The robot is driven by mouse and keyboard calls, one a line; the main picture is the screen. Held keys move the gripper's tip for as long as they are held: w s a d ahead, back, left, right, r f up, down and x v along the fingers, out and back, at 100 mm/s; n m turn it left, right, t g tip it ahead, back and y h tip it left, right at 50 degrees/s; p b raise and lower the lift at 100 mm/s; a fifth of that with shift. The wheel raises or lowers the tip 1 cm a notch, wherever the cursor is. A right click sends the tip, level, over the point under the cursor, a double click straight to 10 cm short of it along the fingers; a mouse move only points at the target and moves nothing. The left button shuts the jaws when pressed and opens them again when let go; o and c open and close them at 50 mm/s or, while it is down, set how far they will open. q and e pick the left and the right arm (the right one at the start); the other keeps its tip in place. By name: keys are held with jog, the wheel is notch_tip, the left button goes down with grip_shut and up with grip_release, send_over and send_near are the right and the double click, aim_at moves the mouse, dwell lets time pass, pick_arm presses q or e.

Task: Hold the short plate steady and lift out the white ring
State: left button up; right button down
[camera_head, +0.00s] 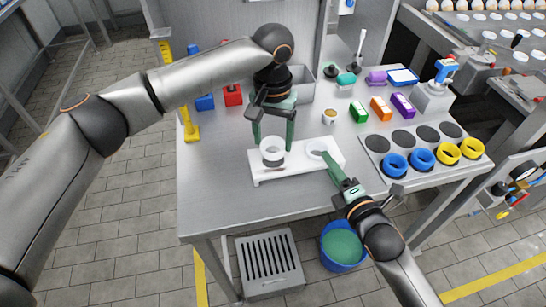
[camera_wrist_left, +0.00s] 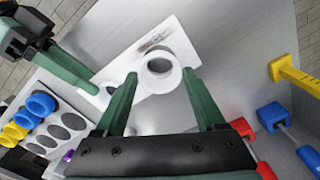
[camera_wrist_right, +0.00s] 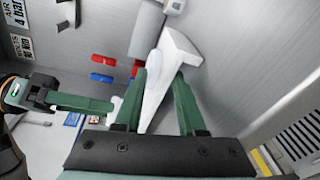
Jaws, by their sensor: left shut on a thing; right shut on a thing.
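The short plate (camera_head: 297,168) is a low white bench-like piece on the table. The white ring (camera_head: 272,148) is at the plate's left end; it also shows in the left wrist view (camera_wrist_left: 160,72). My left gripper (camera_head: 273,140) points down and is shut on the ring, one finger on each side. I cannot tell whether the ring touches the plate or is slightly above it. My right gripper (camera_head: 322,158) is shut on the plate near its right end, beside a round opening (camera_head: 316,149). In the right wrist view the plate (camera_wrist_right: 160,92) runs between the fingers.
A grey holder (camera_head: 425,147) with blue and yellow rings stands at the right. Green, orange and purple blocks (camera_head: 380,108) lie behind it. Red and blue blocks (camera_head: 233,95) and a yellow piece (camera_head: 191,128) are at the left. The table's front left is clear.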

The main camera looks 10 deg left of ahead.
jog(key=shift+d+f, duration=0.1)
jog(key=shift+f, duration=0.2)
jog(key=shift+c, duration=2.1)
grip_release()
jog(key=shift+r, duration=0.1)
jog(key=shift+s, duration=0.15)
jog(key=shift+s+d, duration=0.15)
jog(key=shift+s, duration=0.1)
jog(key=v, duration=1.1)
jog(key=shift+r, duration=0.25)
jog(key=shift+s, duration=0.1)
